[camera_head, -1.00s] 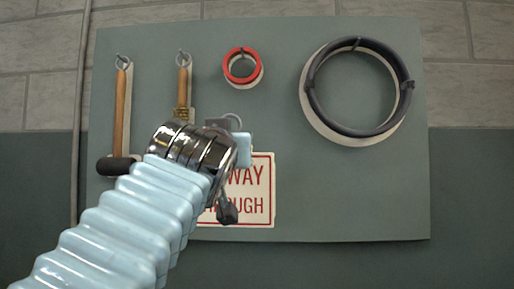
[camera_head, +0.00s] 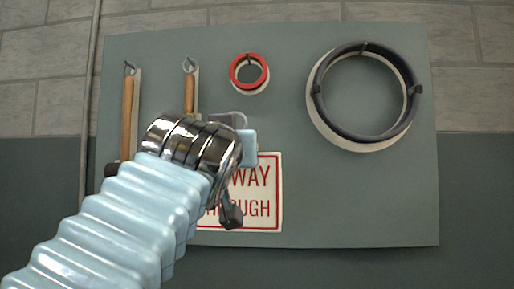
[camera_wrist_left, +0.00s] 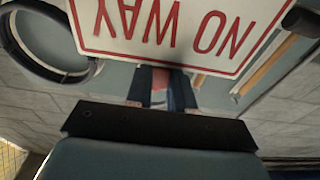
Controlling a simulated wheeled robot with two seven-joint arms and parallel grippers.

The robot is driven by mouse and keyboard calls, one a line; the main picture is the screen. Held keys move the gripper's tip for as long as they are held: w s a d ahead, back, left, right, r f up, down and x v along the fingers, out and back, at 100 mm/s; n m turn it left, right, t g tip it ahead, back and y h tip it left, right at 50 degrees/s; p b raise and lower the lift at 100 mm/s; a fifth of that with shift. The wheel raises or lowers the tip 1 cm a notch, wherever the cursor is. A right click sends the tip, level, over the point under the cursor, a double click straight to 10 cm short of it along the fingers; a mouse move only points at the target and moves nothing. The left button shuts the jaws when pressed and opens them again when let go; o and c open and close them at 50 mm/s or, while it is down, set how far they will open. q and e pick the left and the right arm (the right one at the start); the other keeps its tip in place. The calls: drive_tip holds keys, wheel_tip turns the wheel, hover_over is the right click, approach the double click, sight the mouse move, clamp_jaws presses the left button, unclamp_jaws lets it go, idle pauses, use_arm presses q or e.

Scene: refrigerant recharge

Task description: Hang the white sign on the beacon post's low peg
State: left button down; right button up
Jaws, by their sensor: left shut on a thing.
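The white sign (camera_head: 262,190) has a red border and red letters. In the head view it hangs below my left gripper (camera_head: 244,142), in front of the green board, and my wrist hides its left part. In the left wrist view the sign (camera_wrist_left: 185,25) appears upside down, with "NO WAY" readable. My left gripper (camera_wrist_left: 160,98) is shut on the sign at its top edge side; the exact grip is partly hidden. My right gripper is not in view.
The green board (camera_head: 360,205) carries a large black ring (camera_head: 411,110), a small red ring (camera_head: 249,57) and two wooden-handled tools (camera_head: 127,110) (camera_head: 190,88) on pegs. The board's lower right is bare. A grey pipe (camera_head: 89,100) runs down the wall at left.

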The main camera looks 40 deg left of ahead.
use_arm(q)
drive_tip(key=r+v, duration=0.1)
drive_tip(key=v, duration=0.5)
drive_tip(key=shift+s+d+b, duration=0.2)
drive_tip(key=shift+s+b, duration=0.1)
drive_tip(key=shift+b, duration=0.15)
drive_tip(key=shift+w+a, duration=0.1)
